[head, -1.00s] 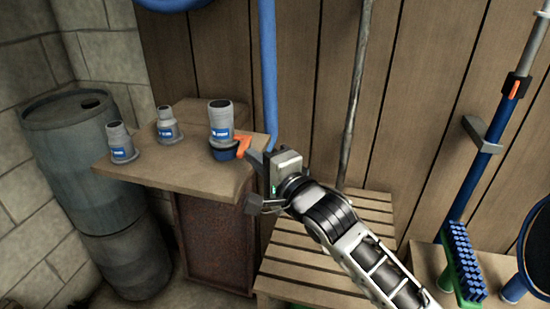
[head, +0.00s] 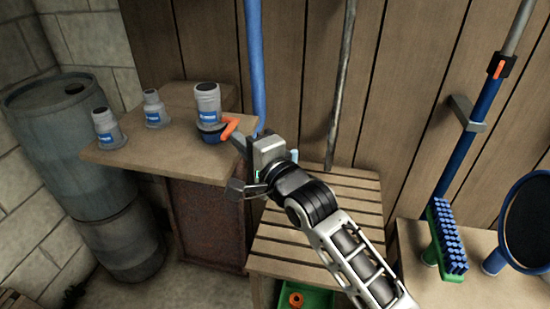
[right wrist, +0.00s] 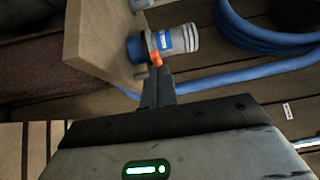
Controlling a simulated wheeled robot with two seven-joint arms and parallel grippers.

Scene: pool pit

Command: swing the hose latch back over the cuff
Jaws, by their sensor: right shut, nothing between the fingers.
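The grey cuff (head: 207,103) with a blue label stands upright on a dark blue base (head: 211,135) near the right end of the wooden shelf. The orange latch (head: 230,128) sticks out to the right from the base. In the right wrist view the cuff (right wrist: 178,40) lies sideways, and the latch (right wrist: 156,59) is just beyond my fingertips. My right gripper (head: 237,143) is shut and empty, its tips close to the latch; I cannot tell whether they touch. My left gripper is not in view.
The shelf (head: 165,158) also holds two smaller grey fittings (head: 107,128) (head: 153,108). A blue hose (head: 255,65) hangs behind the cuff. A slatted bench (head: 315,235) is below my arm. A barrel (head: 75,150) stands left; a green brush (head: 445,245) is at right.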

